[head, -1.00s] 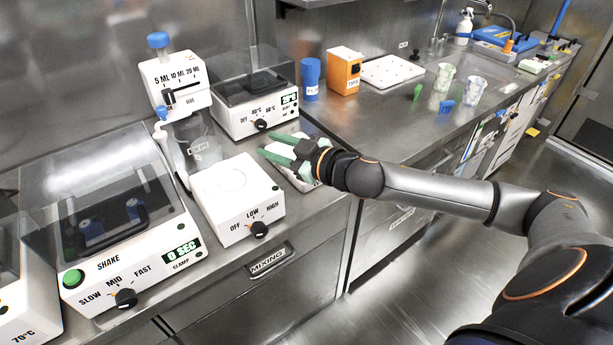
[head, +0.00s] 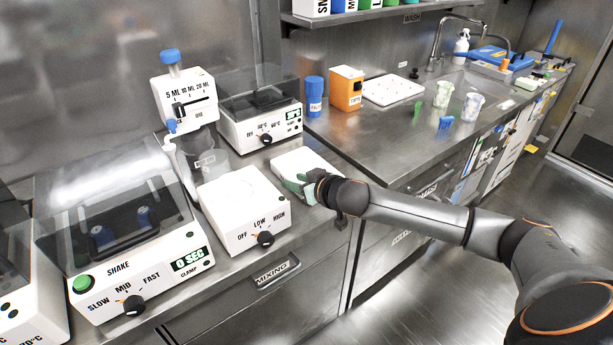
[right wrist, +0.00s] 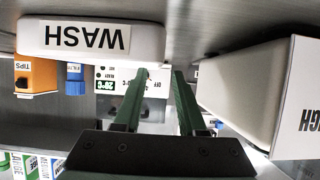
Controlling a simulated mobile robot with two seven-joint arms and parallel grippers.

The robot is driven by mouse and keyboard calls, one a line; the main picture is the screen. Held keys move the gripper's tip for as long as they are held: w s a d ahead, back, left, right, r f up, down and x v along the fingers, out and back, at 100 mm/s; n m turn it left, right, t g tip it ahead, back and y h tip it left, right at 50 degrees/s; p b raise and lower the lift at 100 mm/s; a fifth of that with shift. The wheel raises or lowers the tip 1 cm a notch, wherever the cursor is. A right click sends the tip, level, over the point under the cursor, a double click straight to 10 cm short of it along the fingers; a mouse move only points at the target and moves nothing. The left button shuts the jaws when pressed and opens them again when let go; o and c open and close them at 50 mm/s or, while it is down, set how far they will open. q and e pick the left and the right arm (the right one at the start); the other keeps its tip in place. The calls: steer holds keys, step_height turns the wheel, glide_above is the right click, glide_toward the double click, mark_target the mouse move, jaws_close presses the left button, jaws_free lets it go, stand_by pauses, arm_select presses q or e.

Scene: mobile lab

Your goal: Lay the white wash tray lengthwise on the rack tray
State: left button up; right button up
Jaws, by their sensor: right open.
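The white wash tray (head: 308,163) lies on the metal counter, right of the mixing box. Its WASH label (right wrist: 88,37) shows upside down in the right wrist view. A flat white tray with dark dots (head: 393,89), apparently the rack tray, lies farther back on the right-hand counter. My right gripper (head: 297,186) is at the near left edge of the wash tray. Its green fingers (right wrist: 161,78) are apart with nothing held between them. In the right wrist view the wash tray is left of the fingers. My left gripper is not in view.
The mixing box (head: 243,210) stands close on the gripper's left. A heater box (head: 260,115) stands behind the wash tray. A blue cup (head: 314,95) and an orange tips box (head: 346,88) stand left of the dotted tray. Counter in front of them is clear.

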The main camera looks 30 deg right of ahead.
mark_target(287, 178)
steer(key=shift+b+x, duration=0.3)
steer(key=shift+x, duration=2.3)
steer(key=shift+s, duration=0.1)
jaws_close()
